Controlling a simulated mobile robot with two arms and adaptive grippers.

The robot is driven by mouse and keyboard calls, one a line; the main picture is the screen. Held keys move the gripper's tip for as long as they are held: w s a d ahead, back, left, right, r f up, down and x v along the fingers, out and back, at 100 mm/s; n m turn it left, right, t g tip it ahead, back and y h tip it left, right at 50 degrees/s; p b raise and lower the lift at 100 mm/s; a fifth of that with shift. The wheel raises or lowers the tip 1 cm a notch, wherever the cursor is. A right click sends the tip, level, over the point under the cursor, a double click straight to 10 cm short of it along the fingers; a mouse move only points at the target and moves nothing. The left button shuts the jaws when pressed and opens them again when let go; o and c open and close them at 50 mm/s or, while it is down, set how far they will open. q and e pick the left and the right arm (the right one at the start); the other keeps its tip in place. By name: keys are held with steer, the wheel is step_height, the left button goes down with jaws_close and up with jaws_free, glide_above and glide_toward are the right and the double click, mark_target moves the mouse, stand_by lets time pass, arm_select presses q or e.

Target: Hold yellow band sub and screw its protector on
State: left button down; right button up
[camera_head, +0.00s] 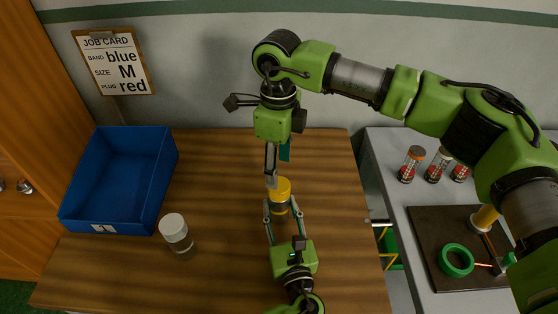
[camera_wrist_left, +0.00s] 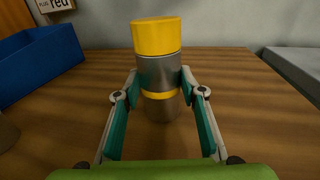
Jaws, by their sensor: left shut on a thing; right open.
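The yellow band sub (camera_wrist_left: 158,76) is an upright grey metal cylinder with a yellow band low on it. A yellow protector (camera_wrist_left: 157,37) sits on its top, roughly upright; I cannot tell how far it is threaded. The protector also shows in the head view (camera_head: 280,187). My left gripper (camera_head: 282,211) is shut on the sub's sides below the protector, and its fingers show in the left wrist view (camera_wrist_left: 158,95). My right gripper (camera_head: 277,172) is open, pointing down just above the protector. Whether it touches the protector is unclear.
A blue bin (camera_head: 120,180) and a white-capped cylinder (camera_head: 174,226) stand left on the wooden table (camera_head: 220,265). A job card (camera_head: 113,62) hangs on the wall. The grey right-hand bench holds several red-labelled cylinders (camera_head: 411,164), a dark mat (camera_head: 425,225) and a green ring (camera_head: 456,247).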

mark_target(279, 184)
steer(key=n, duration=0.4)
steer(key=shift+d+r, duration=0.1)
steer(key=shift+r, duration=0.25)
steer(key=shift+f, duration=4)
steer(key=shift+c, duration=0.2)
steer(key=c, duration=1.1)
steer(key=o, duration=1.3)
steer(key=shift+r, duration=0.1)
